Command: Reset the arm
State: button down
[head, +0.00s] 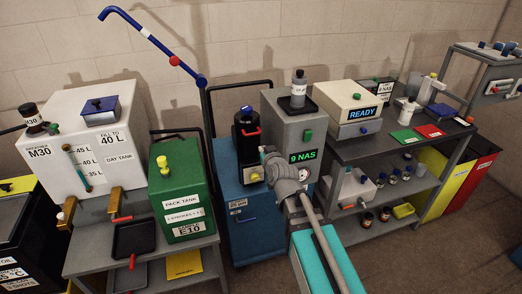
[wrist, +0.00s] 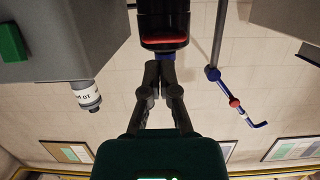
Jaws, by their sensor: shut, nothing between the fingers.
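My arm reaches up from the bottom of the head view, and my gripper (head: 265,152) is at its far end, small and partly hidden by the wrist. In the wrist view my gripper (wrist: 161,72) shows its two dark fingers shut together with nothing between them. A black container with a red handle (head: 246,132) stands on the blue cabinet (head: 262,218), just left of my gripper. In the wrist view, which looks upside down, the black container (wrist: 163,22) is straight beyond the fingertips. I cannot tell whether they touch it.
A grey unit with a "9 NAS" display (head: 285,120) stands close right of my gripper. The green pack tank (head: 180,188) and white day tank (head: 85,140) are left. A workbench (head: 400,145) with a "READY" device (head: 352,108) is right. A blue pipe (head: 150,37) rises behind.

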jog(key=s+d+f+m+g+h+p, duration=0.1)
jog(key=s+d+f+g+h, duration=0.2)
jog(key=s+d+f+g, duration=0.55)
jog(key=s+d+f+m+g+h, duration=0.1)
jog(key=s+d+f+g, duration=0.1)
jog(key=s+d, duration=0.3)
jog(key=s+d+f+m+g+h, duration=0.1)
jog(key=s+d+f+m+g, duration=0.1)
jog(key=s+d, duration=0.4)
jog(key=shift+d+g+p, duration=0.4)
jog(key=shift+d+g, duration=0.1)
jog(key=shift+g, duration=0.35)
dwell(0.6)
dwell(0.4)
